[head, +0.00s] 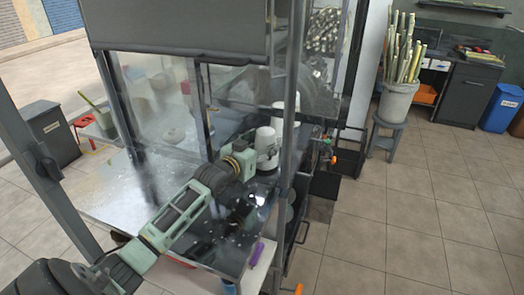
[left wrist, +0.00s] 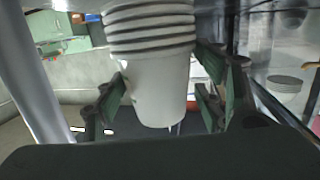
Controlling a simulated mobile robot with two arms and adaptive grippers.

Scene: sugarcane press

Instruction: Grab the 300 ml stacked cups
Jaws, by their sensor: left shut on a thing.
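A stack of white cups (left wrist: 152,80) fills the middle of the left wrist view, with several rims one against another at the top of the picture and a plain tapered wall below. My left gripper (left wrist: 165,98) has its green and dark fingers on both sides of this stack and is shut on it. In the head view my left arm reaches in from the lower left over the dark counter. A white rounded stack (head: 267,149) shows right beside the wrist; I cannot tell whether it is the held one. My right gripper is not in view.
Another white piece (head: 278,112) stands behind. A grey upright post (head: 290,130) and clear panels (head: 160,95) stand close to the arm. The counter (head: 115,195) is bare at its left. A pot of canes (head: 398,100) is on a stool at the right. Tiled floor is open.

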